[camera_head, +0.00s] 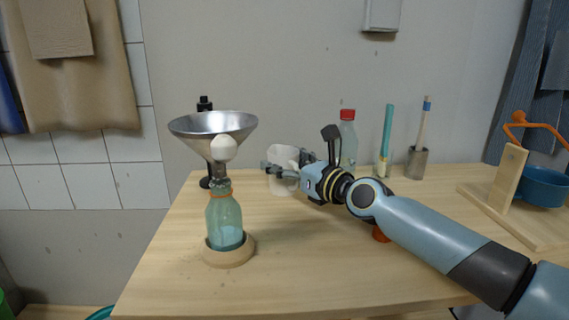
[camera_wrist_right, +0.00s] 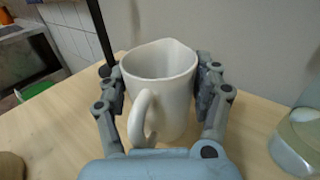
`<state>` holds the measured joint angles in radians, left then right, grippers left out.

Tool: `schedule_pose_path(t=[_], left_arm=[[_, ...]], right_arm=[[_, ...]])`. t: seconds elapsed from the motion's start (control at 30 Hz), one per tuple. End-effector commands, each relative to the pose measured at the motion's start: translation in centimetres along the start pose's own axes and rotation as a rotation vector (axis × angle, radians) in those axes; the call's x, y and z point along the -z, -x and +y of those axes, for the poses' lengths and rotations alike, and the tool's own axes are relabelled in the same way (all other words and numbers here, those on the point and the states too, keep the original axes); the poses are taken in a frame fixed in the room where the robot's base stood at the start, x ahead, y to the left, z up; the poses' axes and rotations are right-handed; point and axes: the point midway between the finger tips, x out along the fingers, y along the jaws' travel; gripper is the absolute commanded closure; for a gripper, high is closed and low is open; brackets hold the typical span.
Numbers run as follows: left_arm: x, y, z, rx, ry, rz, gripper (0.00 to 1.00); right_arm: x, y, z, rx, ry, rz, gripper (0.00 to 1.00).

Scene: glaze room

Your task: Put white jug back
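The white jug (camera_wrist_right: 165,92) is upright in the right wrist view, its mouth open towards the camera and its handle facing my palm. My right gripper (camera_wrist_right: 160,75) has one finger along each side of the jug, and both finger pads appear to touch its walls. In the head view the jug (camera_head: 281,181) is near the back of the table, partly hidden by my right gripper (camera_head: 283,170). I cannot tell whether its base touches the table. My left gripper is in neither view.
Left of the jug, a metal funnel (camera_head: 213,124) is above a green bottle (camera_head: 225,222) in a wooden ring (camera_head: 230,257). A red-capped bottle (camera_head: 348,140) and brush holders (camera_head: 416,162) stand behind my arm. A wooden stand (camera_head: 507,190) is at the right. The front middle is clear.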

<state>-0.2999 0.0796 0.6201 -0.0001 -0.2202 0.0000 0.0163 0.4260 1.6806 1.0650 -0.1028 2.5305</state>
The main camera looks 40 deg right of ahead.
Motion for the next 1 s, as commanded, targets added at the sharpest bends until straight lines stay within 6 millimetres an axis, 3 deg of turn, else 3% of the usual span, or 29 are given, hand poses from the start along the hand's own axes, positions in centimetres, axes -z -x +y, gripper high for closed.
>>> schedule_pose_path(t=[0.1, 0.47, 1.0], left_arm=[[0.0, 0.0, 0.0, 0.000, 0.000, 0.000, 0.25], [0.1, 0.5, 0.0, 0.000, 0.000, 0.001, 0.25], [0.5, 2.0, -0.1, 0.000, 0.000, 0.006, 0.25]], right_arm=[[-0.1, 0.0, 0.0, 0.000, 0.000, 0.000, 0.16], [-0.5, 0.2, 0.0, 0.000, -0.001, 0.000, 0.16], [-0.2, 10.8, 0.0, -0.001, 0.002, 0.003, 0.16]])
